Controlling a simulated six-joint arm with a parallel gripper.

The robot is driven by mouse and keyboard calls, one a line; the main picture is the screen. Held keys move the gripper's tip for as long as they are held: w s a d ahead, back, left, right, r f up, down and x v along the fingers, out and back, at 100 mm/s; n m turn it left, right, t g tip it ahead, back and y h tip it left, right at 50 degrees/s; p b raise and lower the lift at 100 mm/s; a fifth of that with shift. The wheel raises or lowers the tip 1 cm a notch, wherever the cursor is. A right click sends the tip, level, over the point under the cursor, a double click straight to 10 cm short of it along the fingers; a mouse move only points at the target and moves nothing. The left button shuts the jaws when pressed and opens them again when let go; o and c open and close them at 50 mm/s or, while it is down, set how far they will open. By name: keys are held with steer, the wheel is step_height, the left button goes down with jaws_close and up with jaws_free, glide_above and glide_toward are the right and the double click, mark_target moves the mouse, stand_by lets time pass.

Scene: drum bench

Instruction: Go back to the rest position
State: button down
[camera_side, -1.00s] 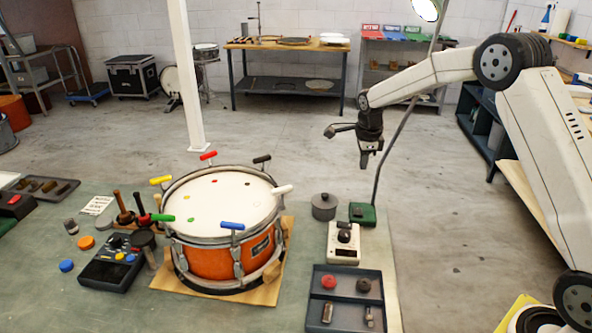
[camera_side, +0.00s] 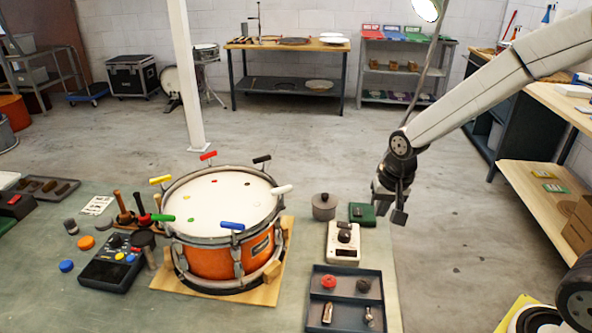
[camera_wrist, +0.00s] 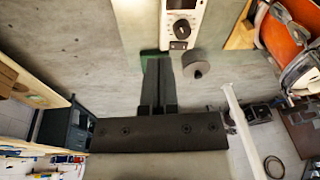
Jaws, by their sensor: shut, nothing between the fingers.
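My gripper (camera_side: 398,214) hangs at the right edge of the bench in the side view, to the right of the white meter and the green block. In the wrist view the fingers of my gripper (camera_wrist: 158,108) lie close together with nothing between them. The orange drum (camera_side: 222,258) stands on a wooden board, apart from my gripper, with several coloured T-handled keys around its rim. A corner of the drum also shows at the upper right of the wrist view (camera_wrist: 290,45).
A white meter (camera_side: 343,246), a grey lidded pot (camera_side: 324,206) and a green block (camera_side: 363,214) stand right of the drum. A dark tray (camera_side: 343,283) holds small parts. A lamp pole (camera_side: 425,75) rises behind my arm. Wooden shelving (camera_side: 540,190) stands at the right, with open floor between.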

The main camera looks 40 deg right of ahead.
steer(key=s+a+f+n, duration=0.1)
steer(key=s+a+n, duration=0.2)
steer(key=s+n, duration=0.4)
steer(key=shift+s+f, duration=0.2)
steer(key=shift+s, duration=0.75)
